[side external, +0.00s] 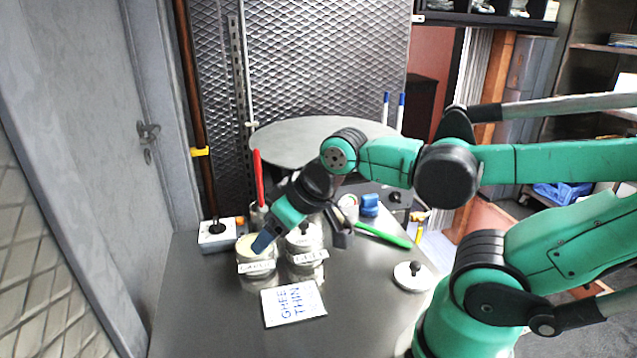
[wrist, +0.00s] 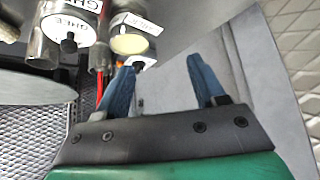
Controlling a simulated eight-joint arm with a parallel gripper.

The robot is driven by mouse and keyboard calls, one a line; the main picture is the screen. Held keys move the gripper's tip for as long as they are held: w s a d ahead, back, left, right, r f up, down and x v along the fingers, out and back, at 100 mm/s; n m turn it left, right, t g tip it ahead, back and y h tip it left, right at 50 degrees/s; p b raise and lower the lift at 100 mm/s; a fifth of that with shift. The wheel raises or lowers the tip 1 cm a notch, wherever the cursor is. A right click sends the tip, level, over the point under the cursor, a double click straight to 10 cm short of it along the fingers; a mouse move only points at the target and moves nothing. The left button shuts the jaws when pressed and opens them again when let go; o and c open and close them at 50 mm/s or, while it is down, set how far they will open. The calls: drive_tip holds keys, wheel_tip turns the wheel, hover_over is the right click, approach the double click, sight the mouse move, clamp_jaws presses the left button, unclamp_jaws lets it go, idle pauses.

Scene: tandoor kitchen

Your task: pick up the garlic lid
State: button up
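A pale round lid with a black knob (side external: 412,276) lies flat on the grey table, at the right in the side view, apart from the jars. An open steel jar with pale yellow contents (side external: 257,268) stands at the left; its label is too small to read surely. It also shows in the wrist view (wrist: 131,44). Beside it is a jar labelled GHEE (wrist: 72,20), with a black-knobbed lid on it (side external: 305,235). My gripper (side external: 264,242) is above or beside the open jar, far left of the loose lid. In the wrist view its blue fingers (wrist: 160,72) are apart with nothing between them.
A card reading GHEE THIN (side external: 293,304) lies in front of the jars. A green-handled tool (side external: 383,236) lies behind the loose lid. A white box (side external: 216,236) and a red-handled tool (side external: 257,178) stand behind the jars. The front table is mostly clear.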

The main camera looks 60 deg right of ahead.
drive_tip(key=g, duration=0.9)
hover_over(416, 264)
drive_tip(key=w, duration=0.1)
wheel_tip(416, 264, down, 6)
drive_tip(key=shift+w+f, duration=0.1)
drive_tip(key=shift+f, duration=0.05)
drive_tip(key=shift+d+f, duration=0.1)
drive_tip(key=shift+f, duration=0.05)
drive_tip(key=shift+s+f, duration=0.25)
drive_tip(key=shift+f, duration=1.1)
drive_tip(key=shift+s+f, duration=0.25)
drive_tip(key=shift+f, duration=1.05)
clamp_jaws()
